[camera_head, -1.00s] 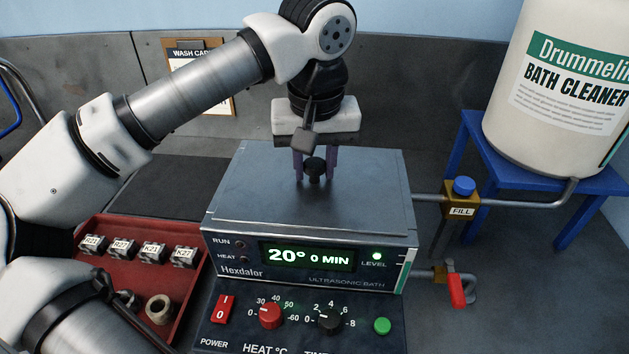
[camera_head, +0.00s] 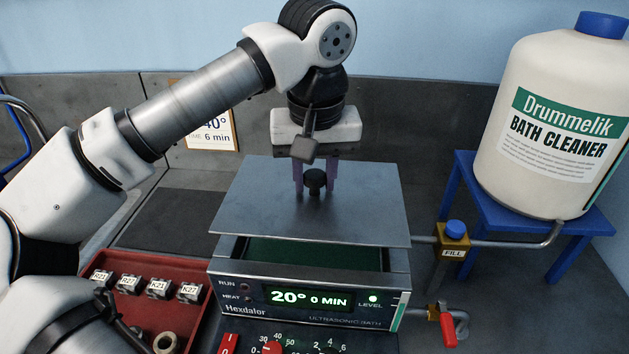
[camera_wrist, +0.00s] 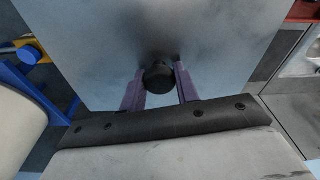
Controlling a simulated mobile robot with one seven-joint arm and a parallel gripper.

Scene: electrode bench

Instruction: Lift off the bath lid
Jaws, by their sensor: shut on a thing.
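The bath lid (camera_head: 270,212) is a flat grey metal plate with a black knob (camera_head: 315,181) at its middle. My gripper (camera_head: 315,188) is shut on the knob, with a purple finger on each side of it. The lid is raised above the ultrasonic bath (camera_head: 300,283), and a gap shows the dark green inside of the tank (camera_head: 305,254). In the wrist view the knob (camera_wrist: 159,77) sits between the fingers, over the lid (camera_wrist: 210,35). The lid looks about level. The back of the tank is hidden under it.
A red tray (camera_head: 200,325) with several labelled blocks stands at the left of the bath. At the right are the FILL valve (camera_head: 453,240), a red-handled tap (camera_head: 447,328), and a bath cleaner drum (camera_head: 560,130) on a blue stand (camera_head: 500,215). A dark mat (camera_head: 170,220) lies bare at the back left.

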